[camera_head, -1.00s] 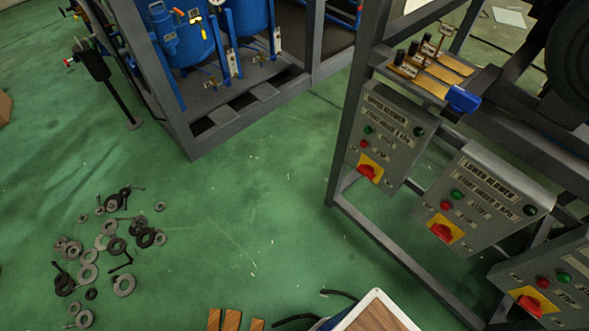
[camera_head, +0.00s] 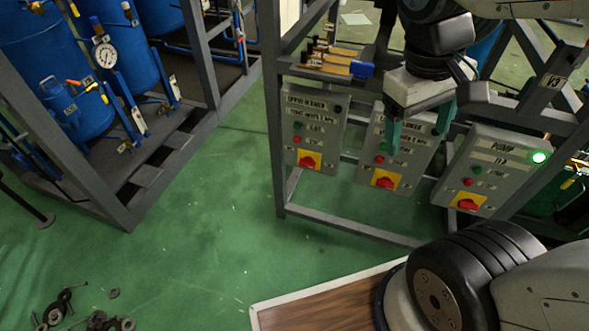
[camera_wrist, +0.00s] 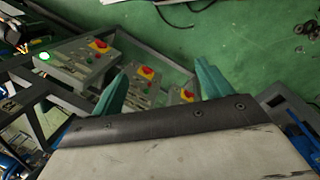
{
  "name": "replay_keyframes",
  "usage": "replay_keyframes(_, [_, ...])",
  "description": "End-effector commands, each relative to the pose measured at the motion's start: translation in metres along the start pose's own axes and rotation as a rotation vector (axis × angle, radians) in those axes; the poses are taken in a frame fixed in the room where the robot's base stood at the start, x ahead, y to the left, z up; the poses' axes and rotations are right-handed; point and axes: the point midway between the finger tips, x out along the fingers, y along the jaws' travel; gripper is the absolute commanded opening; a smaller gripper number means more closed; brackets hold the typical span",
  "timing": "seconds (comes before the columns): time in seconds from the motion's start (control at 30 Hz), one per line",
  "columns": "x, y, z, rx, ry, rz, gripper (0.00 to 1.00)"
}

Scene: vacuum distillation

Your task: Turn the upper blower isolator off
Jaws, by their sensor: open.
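The upper blower isolator (camera_head: 308,161) is a red knob on a yellow plate, low on the grey upper blower box (camera_head: 315,118), the leftmost of three boxes on the frame. In the wrist view a red and yellow isolator (camera_wrist: 187,95) shows between the fingers, partly cut off by the gripper body; it appears to be the upper blower's. My gripper (camera_head: 420,130) has teal fingers spread apart and empty. It hangs in front of the lower blower box (camera_head: 372,152), right of the upper one, and hides part of its label. The knob's exact angle is too small to tell.
The lower blower isolator (camera_head: 385,181) and pump isolator (camera_head: 467,204) sit to the right. The pump box (camera_head: 495,160) has a lit green lamp. Above the upper box is a shelf with brass-coloured plates and a blue piece (camera_head: 361,70). Green floor (camera_head: 230,230) is open at left.

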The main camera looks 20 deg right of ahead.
Motion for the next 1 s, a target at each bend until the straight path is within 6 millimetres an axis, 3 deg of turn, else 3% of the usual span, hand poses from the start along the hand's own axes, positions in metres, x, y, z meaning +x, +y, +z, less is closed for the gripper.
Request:
replay_keyframes(0.3, [0.041,0.032,-0.074,-0.278,-0.331,0.353,0.78])
replay_keyframes(0.5, [0.075,0.037,-0.131,-0.481,-0.490,0.587,0.78])
replay_keyframes(0.77, [0.133,0.021,-0.203,-0.758,-0.633,0.878,0.78])
replay_keyframes(1.0, [0.211,-0.015,-0.264,-1.051,-0.708,1.154,0.78])
